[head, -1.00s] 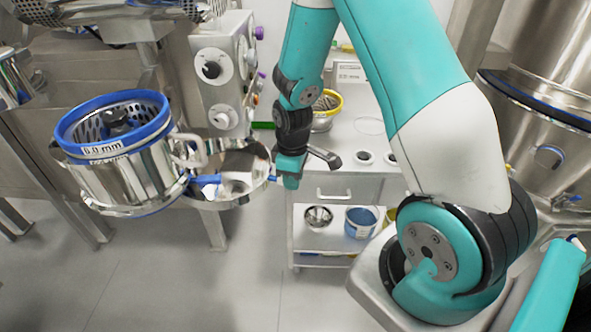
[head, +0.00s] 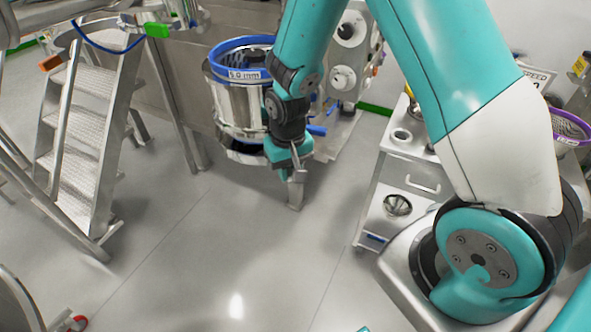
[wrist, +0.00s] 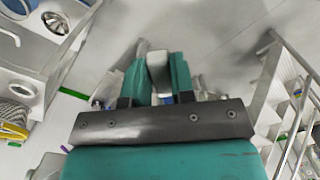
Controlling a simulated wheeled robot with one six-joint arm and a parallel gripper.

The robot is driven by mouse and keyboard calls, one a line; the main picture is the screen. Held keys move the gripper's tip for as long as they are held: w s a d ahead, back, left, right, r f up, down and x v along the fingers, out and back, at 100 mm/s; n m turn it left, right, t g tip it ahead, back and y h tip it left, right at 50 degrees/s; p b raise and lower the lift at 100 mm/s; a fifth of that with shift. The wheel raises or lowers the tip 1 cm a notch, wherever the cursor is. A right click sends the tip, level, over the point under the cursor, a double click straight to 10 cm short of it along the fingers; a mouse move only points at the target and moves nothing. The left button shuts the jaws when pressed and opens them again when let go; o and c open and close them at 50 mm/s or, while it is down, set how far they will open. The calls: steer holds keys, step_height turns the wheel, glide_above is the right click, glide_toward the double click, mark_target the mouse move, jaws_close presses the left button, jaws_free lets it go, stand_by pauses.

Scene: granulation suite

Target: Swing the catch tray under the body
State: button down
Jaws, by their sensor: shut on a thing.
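The body (head: 238,105) is a shiny metal cylinder with a blue ring on top in the head view. My gripper (head: 288,152) is in front of its lower right side. It is shut on the grey handle (head: 297,190) of the catch tray, whose end sticks out below the fingers toward me. In the wrist view the pale grey handle (wrist: 158,70) is between the teal fingers (wrist: 157,82). The tray itself is mostly hidden behind my arm and the body. A metal rim shows low under the body, but I cannot tell whether it is the tray.
Metal steps (head: 85,140) stand at the left. A white control panel (head: 350,60) is behind my arm. A cart (head: 410,180) with a steel funnel (head: 397,205) is at the right. The floor in front is clear.

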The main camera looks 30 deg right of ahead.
steer(key=shift+w, duration=0.15)
steer(key=c, duration=1)
jaws_free()
steer(key=shift+o, duration=0.2)
step_height(320, 180, up, 18)
steer(key=b, duration=0.2)
steer(key=shift+f, duration=0.25)
steer(key=s+a+r+n+y, duration=0.1)
steer(key=s+a+n, duration=0.3)
steer(key=s, duration=0.6)
steer(key=s+a+r+n+y, duration=0.2)
steer(key=s+a, duration=0.4)
steer(key=s, duration=0.4)
steer(key=n+y, duration=0.1)
steer(key=n, duration=0.1)
steer(key=shift+a+r+n+b, duration=0.2)
steer(key=shift+n+b, duration=0.15)
steer(key=shift+n, duration=0.05)
